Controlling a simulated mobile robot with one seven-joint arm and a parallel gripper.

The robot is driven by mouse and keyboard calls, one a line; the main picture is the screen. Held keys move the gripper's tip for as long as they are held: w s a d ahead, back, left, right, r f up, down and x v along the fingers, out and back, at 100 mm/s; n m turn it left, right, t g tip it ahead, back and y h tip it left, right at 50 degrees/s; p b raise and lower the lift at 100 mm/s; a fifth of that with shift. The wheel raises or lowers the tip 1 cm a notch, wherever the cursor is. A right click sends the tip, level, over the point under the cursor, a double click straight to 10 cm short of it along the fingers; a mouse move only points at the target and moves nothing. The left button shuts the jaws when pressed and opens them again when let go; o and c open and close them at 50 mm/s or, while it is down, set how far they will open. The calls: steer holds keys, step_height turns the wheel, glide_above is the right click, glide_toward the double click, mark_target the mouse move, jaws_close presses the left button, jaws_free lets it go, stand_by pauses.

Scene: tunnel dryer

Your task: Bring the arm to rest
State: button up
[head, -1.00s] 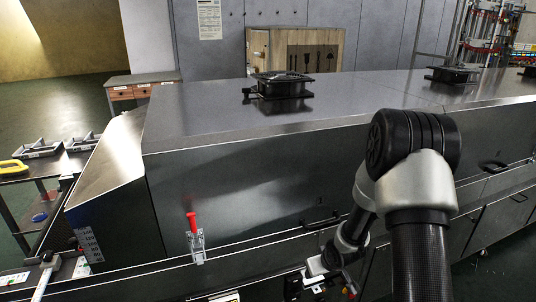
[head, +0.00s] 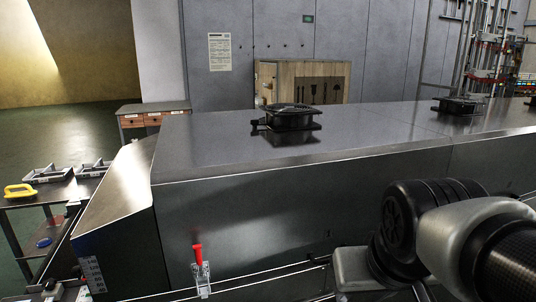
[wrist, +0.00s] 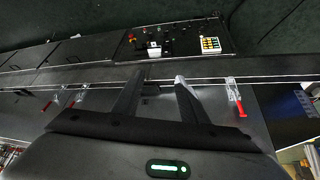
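My gripper (wrist: 159,77) shows in the wrist view with its two dark fingers apart and nothing between them. It is in front of the side of the long dark metal tunnel dryer (head: 300,215), with a clear gap in view between the fingers. In the head view my arm is bent at the lower right, before the dryer's side. The gripper itself is not clearly visible there.
A red-handled toggle clamp (head: 201,272) is on the dryer's side. The wrist view shows another at right (wrist: 237,98) and a control panel (wrist: 178,40). Black fan units (head: 290,117) sit on top. A side table (head: 35,192) stands at left.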

steer(key=s+a+r+p, duration=0.1)
steer(key=s+r+p, duration=0.2)
steer(key=r+p, duration=1.3)
steer(key=shift+r, duration=0.55)
steer(key=shift+f, duration=0.1)
